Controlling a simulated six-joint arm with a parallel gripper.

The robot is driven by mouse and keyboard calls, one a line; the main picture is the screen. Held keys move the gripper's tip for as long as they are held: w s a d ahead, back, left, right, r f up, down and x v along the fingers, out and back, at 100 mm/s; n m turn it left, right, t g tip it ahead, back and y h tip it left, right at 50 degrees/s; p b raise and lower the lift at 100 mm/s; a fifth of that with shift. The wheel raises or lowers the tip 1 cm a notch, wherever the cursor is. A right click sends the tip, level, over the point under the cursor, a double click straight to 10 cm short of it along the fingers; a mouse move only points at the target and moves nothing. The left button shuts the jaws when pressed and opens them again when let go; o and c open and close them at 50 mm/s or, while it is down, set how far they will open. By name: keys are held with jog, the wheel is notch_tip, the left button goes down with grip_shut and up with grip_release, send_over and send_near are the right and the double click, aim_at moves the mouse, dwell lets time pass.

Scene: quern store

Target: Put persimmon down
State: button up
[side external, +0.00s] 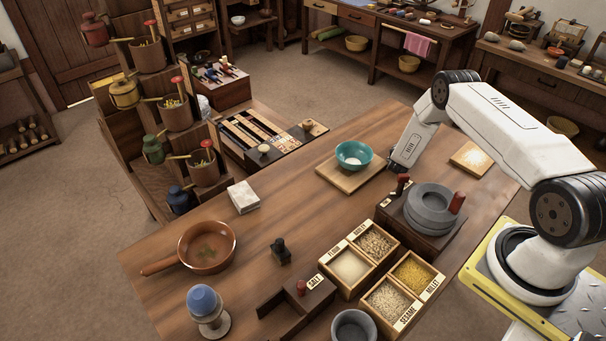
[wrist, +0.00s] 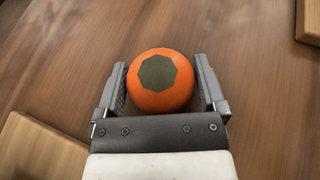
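In the wrist view the orange persimmon (wrist: 160,82), with a dark green-grey calyx facing the camera, sits between the two fingers of my gripper (wrist: 162,82). The fingers meet its left and right sides, so the gripper looks shut on it. Bare wooden table shows beneath; the height above the table is hard to tell. In the side view the white end of my arm is over the far part of the table, just right of the teal bowl (side external: 354,155). The persimmon and fingertips are hidden there.
The teal bowl stands on a wooden board (side external: 335,177); a smaller board (side external: 470,158) lies to the right. A stone quern (side external: 430,205) and grain boxes (side external: 350,265) are nearer. Bare table lies between the two boards. A brown pan (side external: 207,247) stands at left.

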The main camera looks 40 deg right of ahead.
jog(key=shift+r, duration=0.15)
jog(key=shift+v, duration=1)
jog(key=r, duration=0.5)
jog(key=shift+s+a+r, duration=0.1)
jog(key=shift+s+a, duration=0.05)
jog(key=shift+a, duration=0.25)
jog(key=shift+r, duration=1.05)
jog(key=s+a+r+m+g+y, duration=0.1)
jog(key=s+a+r+m+y, duration=0.3)
jog(key=a, duration=0.8)
jog(key=s+a+r+m+y, duration=0.4)
jog(key=s+a+r+m, duration=0.2)
jog(key=a+m, duration=0.5)
jog(key=s+a+r+m+g+y, duration=0.1)
jog(key=s+a+r+m+y, duration=0.3)
jog(key=a, duration=0.9)
jog(key=shift+s+a+r+m+g, duration=0.1)
jog(key=shift+s+r+m, duration=0.15)
jog(key=shift+r+m, duration=0.45)
jog(key=shift+s+a+r+m+g, duration=0.1)
jog(key=shift+s+r+m, duration=0.1)
jog(key=shift+r+m, duration=0.45)
jog(key=shift+s+r+m+g, duration=0.1)
jog(key=shift+s+r+m, duration=0.25)
jog(key=shift+r, duration=0.5)
